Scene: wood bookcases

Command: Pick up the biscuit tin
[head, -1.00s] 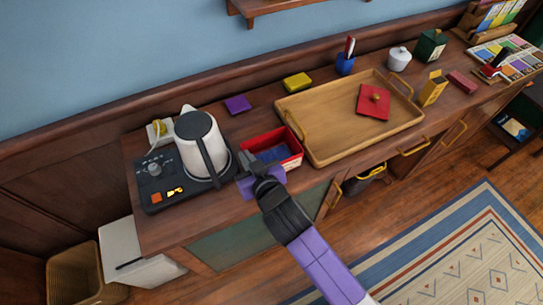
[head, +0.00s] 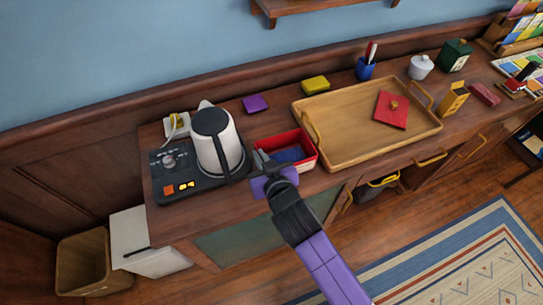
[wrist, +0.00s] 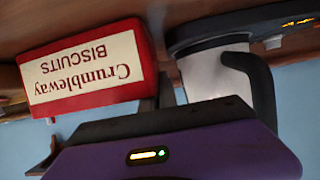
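The biscuit tin (head: 304,163) is a red, open-topped box with blue inside. It stands on the wooden counter between the kettle and the tray. In the wrist view the biscuit tin (wrist: 92,70) appears upside down, its white label reading "Crumbleway BISCUITS". My gripper (head: 262,158) is beside the tin's left front corner in the head view. In the wrist view its fingers (wrist: 157,92) show close together near the tin's right edge. I cannot tell whether they touch the tin or how far apart they are.
A white kettle (head: 212,140) on a dark base (head: 183,188) stands close left of my gripper. A wooden tray (head: 343,150) holding a red item (head: 391,113) lies right of the tin. Purple (head: 255,104) and yellow (head: 315,85) blocks lie behind.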

